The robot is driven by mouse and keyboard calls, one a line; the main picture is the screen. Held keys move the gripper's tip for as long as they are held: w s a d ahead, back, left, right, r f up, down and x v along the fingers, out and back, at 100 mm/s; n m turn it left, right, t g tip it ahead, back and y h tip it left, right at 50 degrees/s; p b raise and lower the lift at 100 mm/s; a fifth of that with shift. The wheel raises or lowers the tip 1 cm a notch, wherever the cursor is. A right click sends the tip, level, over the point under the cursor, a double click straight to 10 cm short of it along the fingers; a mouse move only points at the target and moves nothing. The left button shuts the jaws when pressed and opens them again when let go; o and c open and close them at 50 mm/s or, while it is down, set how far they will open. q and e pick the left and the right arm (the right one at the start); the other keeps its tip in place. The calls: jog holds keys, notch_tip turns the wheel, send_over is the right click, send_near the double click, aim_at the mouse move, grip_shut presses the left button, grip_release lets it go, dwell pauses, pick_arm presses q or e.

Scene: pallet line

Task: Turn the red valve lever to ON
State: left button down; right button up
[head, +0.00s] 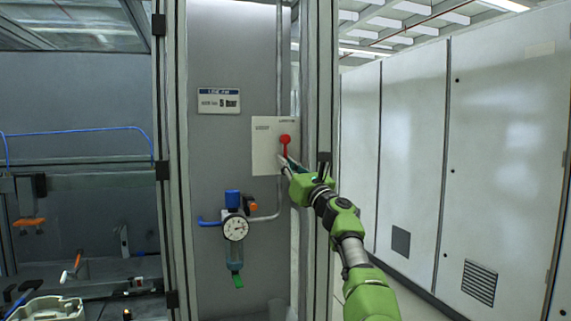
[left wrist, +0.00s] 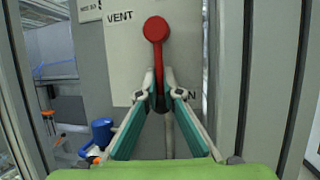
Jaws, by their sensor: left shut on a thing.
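The red valve lever (head: 285,140) is on a pale plate (head: 264,148) fixed to the grey panel. In the left wrist view its round red hub (left wrist: 156,29) is at the top and its handle points down. A VENT label (left wrist: 119,16) is at the hub's upper left. A partly hidden label ending in N (left wrist: 190,94) is right of the fingertips. My left gripper (left wrist: 161,94) is shut on the lower part of the handle, with a fingertip on each side. The handle's end is partly hidden between the fingers. My right gripper is in neither view.
Below the plate, a pressure gauge (head: 236,228) with a blue knob (head: 232,199) and piping stands out from the panel. An upright frame post (head: 320,90) is close to the right of the lever. Tall white cabinets (head: 500,150) line the right side.

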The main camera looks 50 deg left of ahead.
pick_arm(q)
jog(key=shift+r, duration=0.1)
jog(key=c, duration=2.5)
grip_release()
jog(key=o, duration=0.3)
jog(key=shift+a, duration=0.15)
jog(key=shift+w+a+f, duration=0.1)
jog(key=shift+a+f, duration=0.1)
jog(key=shift+f, duration=0.05)
jog(key=shift+d+f, duration=0.1)
jog(key=shift+d, duration=0.5)
jog(key=v, duration=1.1)
jog(key=shift+a+f, duration=0.1)
jog(key=shift+f, duration=0.05)
